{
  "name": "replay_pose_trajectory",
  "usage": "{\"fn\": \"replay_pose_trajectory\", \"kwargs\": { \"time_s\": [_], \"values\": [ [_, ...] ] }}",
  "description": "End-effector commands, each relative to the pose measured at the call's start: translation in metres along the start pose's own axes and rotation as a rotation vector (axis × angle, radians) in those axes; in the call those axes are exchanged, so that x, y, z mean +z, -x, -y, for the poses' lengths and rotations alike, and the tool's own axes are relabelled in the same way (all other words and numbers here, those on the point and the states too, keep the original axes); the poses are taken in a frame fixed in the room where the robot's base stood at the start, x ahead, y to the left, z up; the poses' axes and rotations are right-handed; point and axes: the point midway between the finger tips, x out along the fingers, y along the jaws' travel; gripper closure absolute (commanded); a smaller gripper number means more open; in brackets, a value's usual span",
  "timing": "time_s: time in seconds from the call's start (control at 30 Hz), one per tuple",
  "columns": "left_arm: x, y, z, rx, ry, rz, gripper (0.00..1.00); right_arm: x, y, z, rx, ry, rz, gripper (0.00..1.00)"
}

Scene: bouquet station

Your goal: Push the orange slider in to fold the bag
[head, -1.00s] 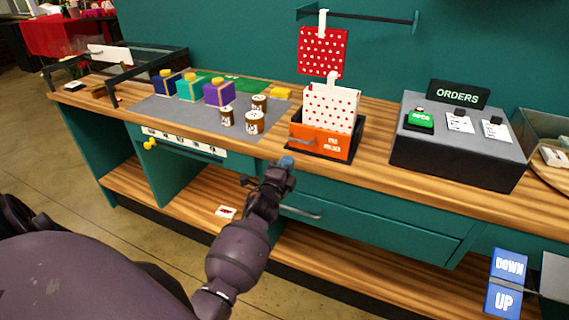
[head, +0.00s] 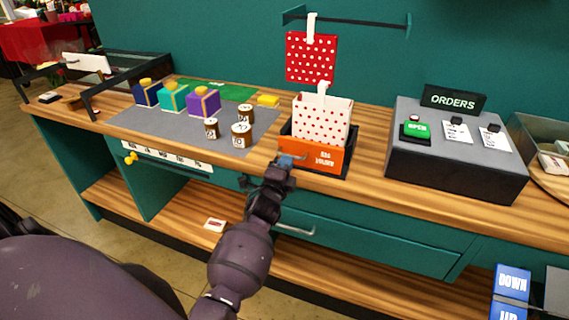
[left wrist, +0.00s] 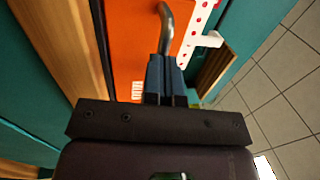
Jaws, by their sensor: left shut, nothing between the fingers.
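The orange slider (head: 318,157) is the front of the bag folder on the counter, with a grey bar handle on its face. In the left wrist view the slider (left wrist: 130,45) shows up close with its curved metal handle (left wrist: 167,28). The white bag with red dots (head: 322,119) stands upright in the dark folder frame behind the slider. My left gripper (head: 286,161) is shut and empty, its blue fingertips at the slider's left front. In the left wrist view the fingers (left wrist: 165,62) are at the handle's lower end; I cannot tell whether they touch. My right gripper is not in view.
A red dotted bag (head: 311,57) hangs from the wall rail above. Weights (head: 242,135) and ribboned boxes (head: 203,102) stand on the grey mat to the left. The orders console (head: 459,150) is to the right. A drawer handle (head: 295,230) sticks out below the counter.

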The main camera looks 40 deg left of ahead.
Motion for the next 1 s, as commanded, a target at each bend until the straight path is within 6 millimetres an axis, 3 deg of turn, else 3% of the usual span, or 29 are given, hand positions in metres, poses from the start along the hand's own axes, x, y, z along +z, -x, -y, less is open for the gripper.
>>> {"fn": "replay_pose_trajectory", "kwargs": {
  "time_s": [0.37, 0.7, 1.0],
  "values": [
    [0.0, -0.002, -0.001, 0.0, 0.0, 0.0, 1.0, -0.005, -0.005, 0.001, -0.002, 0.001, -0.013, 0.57],
    [-0.001, -0.044, -0.012, 0.001, -0.002, 0.0, 1.0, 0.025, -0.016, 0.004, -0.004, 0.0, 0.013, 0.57],
    [-0.001, -0.054, -0.008, -0.002, 0.001, 0.001, 1.0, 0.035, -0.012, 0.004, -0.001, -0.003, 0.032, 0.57]
  ]
}}
